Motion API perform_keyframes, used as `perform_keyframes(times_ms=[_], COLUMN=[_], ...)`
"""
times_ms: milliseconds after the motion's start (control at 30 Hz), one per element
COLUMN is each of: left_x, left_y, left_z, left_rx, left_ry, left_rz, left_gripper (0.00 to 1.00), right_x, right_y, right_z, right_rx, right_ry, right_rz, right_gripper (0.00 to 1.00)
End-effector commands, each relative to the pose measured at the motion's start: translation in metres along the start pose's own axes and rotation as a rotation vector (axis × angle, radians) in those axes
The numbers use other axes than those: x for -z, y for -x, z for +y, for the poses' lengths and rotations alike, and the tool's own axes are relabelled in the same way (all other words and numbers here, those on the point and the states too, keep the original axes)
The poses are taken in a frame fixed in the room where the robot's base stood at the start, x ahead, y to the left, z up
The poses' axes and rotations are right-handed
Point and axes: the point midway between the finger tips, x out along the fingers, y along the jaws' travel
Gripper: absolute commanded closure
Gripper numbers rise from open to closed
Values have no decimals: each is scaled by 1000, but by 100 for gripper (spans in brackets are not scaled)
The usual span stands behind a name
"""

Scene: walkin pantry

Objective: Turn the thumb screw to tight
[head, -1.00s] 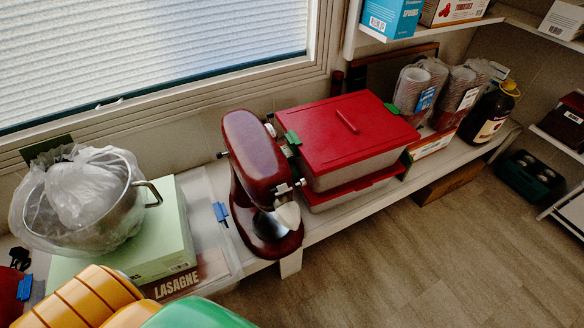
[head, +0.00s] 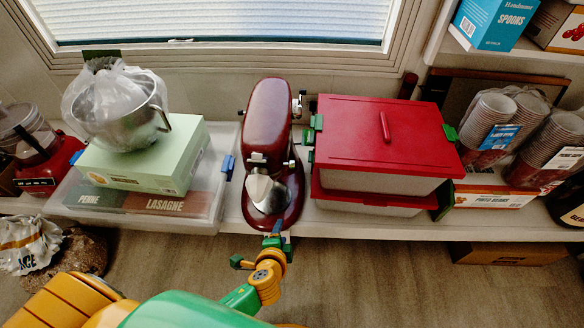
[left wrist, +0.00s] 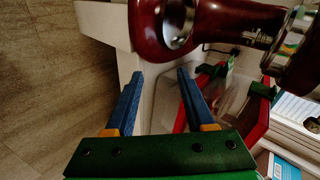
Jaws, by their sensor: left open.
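A dark red stand mixer (head: 268,112) stands upright on the shelf in the head view, with a silver cone-shaped attachment (head: 266,194) at its front. A small silver knob (head: 297,104) shows on the right side of its head. I cannot tell for sure that it is the thumb screw, nor how tight it is. My left gripper (head: 275,233) is just in front of the mixer's base, apart from the knob. In the left wrist view the gripper (left wrist: 160,74) is open, with nothing between its blue fingers. Part of the mixer (left wrist: 215,25) shows beyond the fingertips. My right gripper is out of view.
Red-lidded bins (head: 350,125) stand close on the mixer's right. A clear tub (head: 205,212) with boxes, a green box (head: 180,160) and a bagged metal bowl (head: 130,118) are on its left. The shelf (head: 360,222) has a narrow bare front strip. The floor in front is mostly open.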

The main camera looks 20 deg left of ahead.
Motion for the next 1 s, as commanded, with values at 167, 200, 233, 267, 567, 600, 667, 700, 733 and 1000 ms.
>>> perform_keyframes(times_ms=[167, 200, 233, 267, 567, 600, 667, 700, 733, 1000], left_x=[40, 46, 50, 53, 63, 63, 64, 64, 64, 65], left_y=[29, 38, 46, 53, 63, 55, 45, 38, 34, 25], left_z=[-77, -93, -105, -116, -170, -174, -181, -184, -186, -193], left_rx=[270, 329, 372, 412, 567, 567, 566, 565, 563, 559], left_ry=[-107, -120, -128, -133, -141, -142, -142, -142, -143, -141], left_rz=[36, 36, 35, 34, 15, 15, 16, 16, 15, 17], left_gripper=[46, 46, 46, 46, 46, 46, 46, 46, 46, 46], right_x=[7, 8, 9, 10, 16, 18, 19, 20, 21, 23], right_y=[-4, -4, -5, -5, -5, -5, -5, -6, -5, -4], right_z=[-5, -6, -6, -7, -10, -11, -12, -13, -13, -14], right_rx=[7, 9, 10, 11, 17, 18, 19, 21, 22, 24], right_ry=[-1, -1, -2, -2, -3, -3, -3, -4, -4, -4], right_rz=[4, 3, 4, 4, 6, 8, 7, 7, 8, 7], right_gripper=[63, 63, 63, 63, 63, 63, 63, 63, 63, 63])
